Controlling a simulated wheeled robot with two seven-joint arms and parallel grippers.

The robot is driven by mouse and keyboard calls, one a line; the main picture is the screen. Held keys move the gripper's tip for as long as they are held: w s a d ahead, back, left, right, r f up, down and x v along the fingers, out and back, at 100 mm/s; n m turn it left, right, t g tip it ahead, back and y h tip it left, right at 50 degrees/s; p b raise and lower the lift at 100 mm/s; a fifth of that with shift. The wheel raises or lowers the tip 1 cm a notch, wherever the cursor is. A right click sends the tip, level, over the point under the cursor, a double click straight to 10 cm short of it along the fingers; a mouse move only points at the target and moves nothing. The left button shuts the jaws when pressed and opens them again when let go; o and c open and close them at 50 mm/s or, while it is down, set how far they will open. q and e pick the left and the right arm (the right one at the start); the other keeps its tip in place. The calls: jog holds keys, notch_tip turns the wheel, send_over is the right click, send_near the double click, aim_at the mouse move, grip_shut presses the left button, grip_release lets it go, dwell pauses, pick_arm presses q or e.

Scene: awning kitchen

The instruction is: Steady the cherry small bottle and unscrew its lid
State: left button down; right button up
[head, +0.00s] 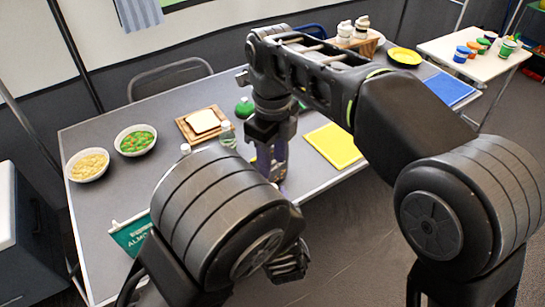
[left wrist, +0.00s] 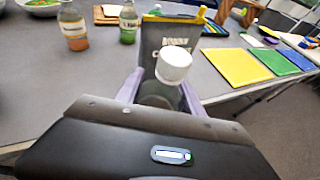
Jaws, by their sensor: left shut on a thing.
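In the left wrist view, a small bottle (left wrist: 172,68) with a white lid stands between the purple fingers of my left gripper (left wrist: 163,90), which is shut on it. The lid is on top and faces the camera. Its label and most of its body are hidden, so I cannot read a flavour. In the head view my left arm hides this bottle and most of the left gripper. My right gripper (head: 274,172) points down over the table near its front edge, with purple fingers seen from the side.
A dark bag (left wrist: 165,35) with a yellow top stands just behind the held bottle. Two other bottles, one orange-brown (left wrist: 74,30) and one green (left wrist: 128,24), stand farther back. Bowls (head: 135,140), a bread board (head: 203,124), a yellow board (head: 333,146) and a green packet (head: 130,233) lie around.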

jog(key=shift+f, duration=0.1)
jog(key=shift+f, duration=3.95)
grip_shut()
